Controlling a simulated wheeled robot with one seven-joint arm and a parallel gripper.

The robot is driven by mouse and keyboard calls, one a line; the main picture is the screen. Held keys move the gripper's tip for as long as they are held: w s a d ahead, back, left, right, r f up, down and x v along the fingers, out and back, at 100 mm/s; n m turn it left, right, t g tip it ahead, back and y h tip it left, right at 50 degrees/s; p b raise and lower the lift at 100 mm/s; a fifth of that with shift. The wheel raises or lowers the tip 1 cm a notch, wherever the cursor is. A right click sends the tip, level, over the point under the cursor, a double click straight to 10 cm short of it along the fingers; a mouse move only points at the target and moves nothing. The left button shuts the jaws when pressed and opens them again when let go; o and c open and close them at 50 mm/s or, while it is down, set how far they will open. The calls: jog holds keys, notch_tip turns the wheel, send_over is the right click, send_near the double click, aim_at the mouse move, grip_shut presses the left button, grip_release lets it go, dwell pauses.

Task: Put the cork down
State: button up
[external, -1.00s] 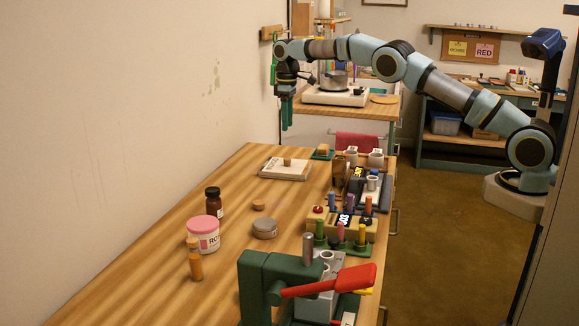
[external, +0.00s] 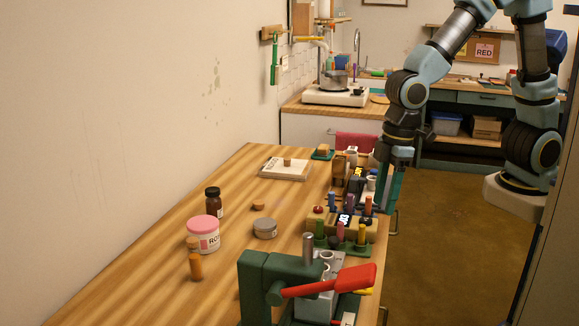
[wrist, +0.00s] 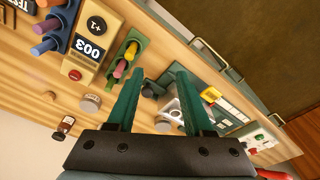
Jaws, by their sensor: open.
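A small brown cork-like disc (external: 259,205) lies on the wooden table behind the grey round tin (external: 265,228). In the wrist view the disc (wrist: 49,95) shows at the left, apart from my gripper. A glass vial of orange powder (external: 196,267) stands at the front left with a cork-coloured top (external: 193,243). Another small brown piece (external: 287,162) sits on the pale tray at the back. My gripper (external: 387,190) points down by the table's right edge. Its green fingers are apart in the wrist view (wrist: 158,82), with nothing between them.
A pink-lidded jar (external: 203,236) and a brown bottle (external: 213,202) stand on the left. A green press with a red lever (external: 330,281) fills the front right. A counter block (external: 345,222) and vial rack (external: 342,243) line the right edge.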

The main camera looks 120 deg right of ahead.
jog(key=s+a+f+n, duration=0.1)
jog(key=s+a+f, duration=0.1)
jog(key=s+a, duration=0.5)
jog(key=shift+s, duration=0.5)
jog(key=o, duration=0.4)
